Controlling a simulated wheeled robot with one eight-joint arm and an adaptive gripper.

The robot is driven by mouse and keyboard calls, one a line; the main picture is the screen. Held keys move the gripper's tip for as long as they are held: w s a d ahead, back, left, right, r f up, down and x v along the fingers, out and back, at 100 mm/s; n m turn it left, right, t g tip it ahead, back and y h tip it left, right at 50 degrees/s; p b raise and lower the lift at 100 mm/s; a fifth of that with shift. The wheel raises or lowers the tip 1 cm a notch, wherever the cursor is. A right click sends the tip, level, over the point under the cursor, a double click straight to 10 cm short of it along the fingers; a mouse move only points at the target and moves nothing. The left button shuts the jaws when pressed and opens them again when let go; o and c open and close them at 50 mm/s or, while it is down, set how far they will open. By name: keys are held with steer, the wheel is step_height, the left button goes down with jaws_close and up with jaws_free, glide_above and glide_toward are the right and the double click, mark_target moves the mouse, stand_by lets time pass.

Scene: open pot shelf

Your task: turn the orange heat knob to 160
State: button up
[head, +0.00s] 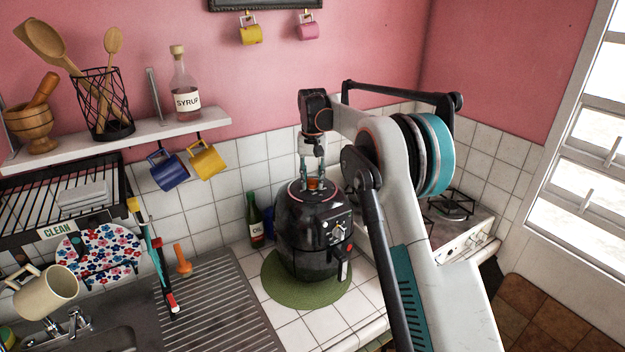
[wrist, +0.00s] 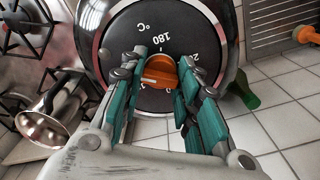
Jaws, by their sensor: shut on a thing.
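The orange heat knob (wrist: 160,70) sits at the centre of a black dial marked in °C on top of the black air fryer (head: 312,233). The number 180 (wrist: 164,32) reads near the dial's upper edge in the wrist view; other numbers are partly hidden by my fingers. A small pale mark shows at the knob's left end. My gripper (wrist: 158,85) is shut on the knob, one teal-padded finger on each side. In the head view my gripper (head: 312,176) points down onto the fryer's top, with a little orange (head: 314,184) between its fingers.
The fryer stands on a round green mat (head: 280,288) on white tiles. A green oil bottle (head: 255,220) is close on its left, the ribbed drainer (head: 222,300) further left. A stove (head: 460,220) is at the right. The shelf (head: 120,140) hangs above left.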

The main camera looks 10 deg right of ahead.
mark_target(313, 179)
steer(key=shift+m, duration=1.1)
steer(key=o, duration=1.1)
steer(key=shift+r, duration=0.1)
step_height(313, 179, up, 12)
steer(key=shift+f, duration=0.1)
